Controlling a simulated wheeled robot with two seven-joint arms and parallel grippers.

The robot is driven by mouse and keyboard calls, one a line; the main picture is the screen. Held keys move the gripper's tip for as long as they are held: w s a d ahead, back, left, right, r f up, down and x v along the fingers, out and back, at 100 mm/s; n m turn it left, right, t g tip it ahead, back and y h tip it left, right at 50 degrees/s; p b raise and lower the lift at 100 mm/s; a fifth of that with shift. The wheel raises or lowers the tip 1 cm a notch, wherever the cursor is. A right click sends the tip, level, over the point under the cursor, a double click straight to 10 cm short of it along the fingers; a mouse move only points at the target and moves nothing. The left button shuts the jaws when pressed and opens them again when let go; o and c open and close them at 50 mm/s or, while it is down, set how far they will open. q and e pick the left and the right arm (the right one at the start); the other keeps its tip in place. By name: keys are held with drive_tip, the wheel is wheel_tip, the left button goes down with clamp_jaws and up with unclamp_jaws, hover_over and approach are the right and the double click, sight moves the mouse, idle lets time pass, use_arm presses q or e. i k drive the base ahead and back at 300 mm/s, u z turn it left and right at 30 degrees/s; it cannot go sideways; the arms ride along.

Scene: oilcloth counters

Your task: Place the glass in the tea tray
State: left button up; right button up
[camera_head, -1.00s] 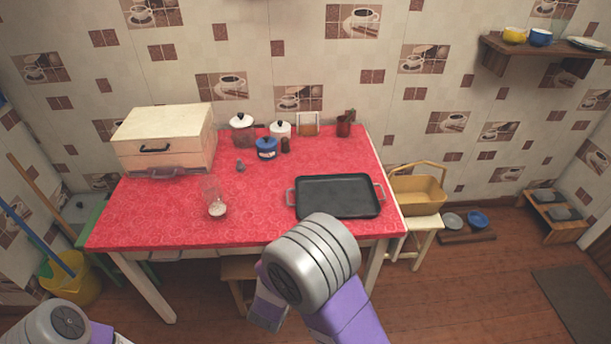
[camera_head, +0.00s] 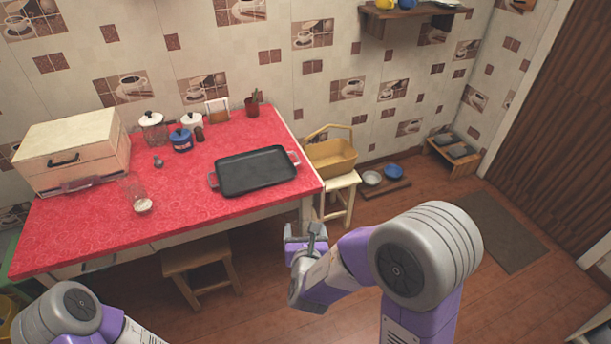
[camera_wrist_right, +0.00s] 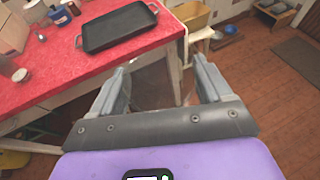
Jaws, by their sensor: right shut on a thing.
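The tea tray (camera_head: 255,171) is a dark rectangular tray with a handle at each end. It lies empty on the right part of the red table and also shows in the right wrist view (camera_wrist_right: 117,27). My right gripper (camera_head: 310,238) is in front of the table's right end, over the floor, apart from the tray. In the wrist view its fingers (camera_wrist_right: 158,68) stand apart around a faint, see-through shape, which appears to be the glass (camera_wrist_right: 152,85). The glass is hard to make out in the head view. Of my left arm only a link shows; its gripper is out of view.
A clear vessel with white contents (camera_head: 143,206) stands near the red table's (camera_head: 190,215) front edge. A wooden box (camera_head: 72,150), pots (camera_head: 181,141) and a wicker basket (camera_head: 331,157) on a stool are nearby. Another stool (camera_head: 198,262) stands under the table.

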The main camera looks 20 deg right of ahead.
sight(276, 165)
drive_tip(key=z, duration=1.15)
drive_tip(key=i, duration=1.2)
drive_tip(key=u, duration=0.8)
drive_tip(key=i, duration=0.45)
drive_tip(key=u, duration=0.4)
